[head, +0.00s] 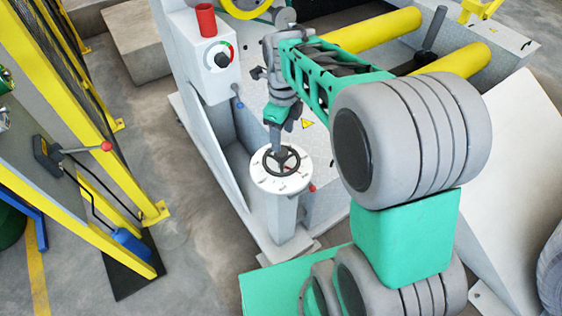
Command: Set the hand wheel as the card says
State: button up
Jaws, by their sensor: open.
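The hand wheel (281,169) is a small black spoked wheel lying flat on a round white dial plate (264,182). The plate has small marks round its rim and sits on top of a light grey post. My gripper (276,150) points down at the far edge of the wheel, with its fingertips at or just above the rim. It is open, and I cannot tell whether it touches the wheel. No card that I can read shows in this view.
A grey box with a round gauge (220,57) and a red cylinder (206,19) stands behind on the left. A lever with a red knob (106,146) is at the left near yellow fence posts. Yellow rollers (377,29) lie behind my arm. Floor left of the post is clear.

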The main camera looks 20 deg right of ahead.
aim_at(281, 153)
jog(key=shift+w+f+m, duration=0.25)
jog(key=shift+f+m, duration=0.25)
jog(key=shift+m, duration=0.05)
jog(key=shift+w+f+m, duration=0.2)
jog(key=shift+f+m, duration=0.25)
jog(key=shift+m, duration=0.1)
notch_tip(281, 153, down, 7)
jog(key=shift+f+b, duration=0.15)
jog(key=shift+b, duration=0.4)
grip_shut()
